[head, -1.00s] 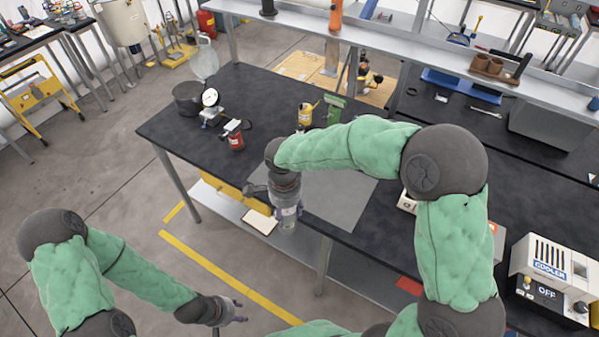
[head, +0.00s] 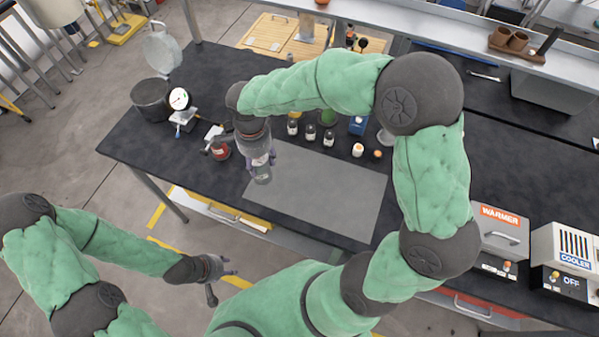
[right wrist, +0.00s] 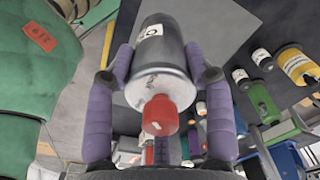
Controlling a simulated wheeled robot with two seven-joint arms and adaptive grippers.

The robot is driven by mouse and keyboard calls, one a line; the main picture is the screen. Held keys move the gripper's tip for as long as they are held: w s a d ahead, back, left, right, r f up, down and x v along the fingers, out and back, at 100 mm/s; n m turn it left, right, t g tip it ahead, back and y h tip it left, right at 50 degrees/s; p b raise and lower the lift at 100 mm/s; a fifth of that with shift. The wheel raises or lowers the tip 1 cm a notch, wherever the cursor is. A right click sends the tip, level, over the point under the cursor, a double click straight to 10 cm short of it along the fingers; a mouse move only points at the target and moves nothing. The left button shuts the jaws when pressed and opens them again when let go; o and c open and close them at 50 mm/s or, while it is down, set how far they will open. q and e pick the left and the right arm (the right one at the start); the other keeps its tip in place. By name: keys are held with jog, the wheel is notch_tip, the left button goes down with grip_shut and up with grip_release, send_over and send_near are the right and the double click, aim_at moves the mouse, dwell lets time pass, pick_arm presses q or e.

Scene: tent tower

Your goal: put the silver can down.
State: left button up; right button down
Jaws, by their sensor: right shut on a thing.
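The silver can (right wrist: 160,72) has a white label and a red cap (right wrist: 160,114). In the right wrist view it sits between the two purple fingers of my right gripper (right wrist: 165,95), which is shut on it. In the head view my right gripper (head: 262,158) points down and holds the can (head: 263,177) over the left part of the grey mat (head: 335,195). The gap between can and mat is hard to judge. My left gripper (head: 232,268) is low at the left, off the table, with its fingers apart and empty.
A warmer (head: 500,232) and a cooler (head: 565,258) are at the right. Most of the mat is bare.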

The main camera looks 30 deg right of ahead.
jog(key=s+d+f, duration=0.1)
jog(key=d+f, duration=0.3)
jog(key=s+d+f, duration=0.1)
jog(key=d+f, duration=0.3)
jog(key=s+d+f, duration=0.1)
jog(key=d+f, duration=0.3)
jog(key=shift+d+f+b, duration=0.2)
jog(key=shift+f+b, duration=0.1)
jog(key=shift+s, duration=0.1)
jog(key=shift+f, duration=0.15)
jog(key=shift+c, duration=2.3)
grip_release()
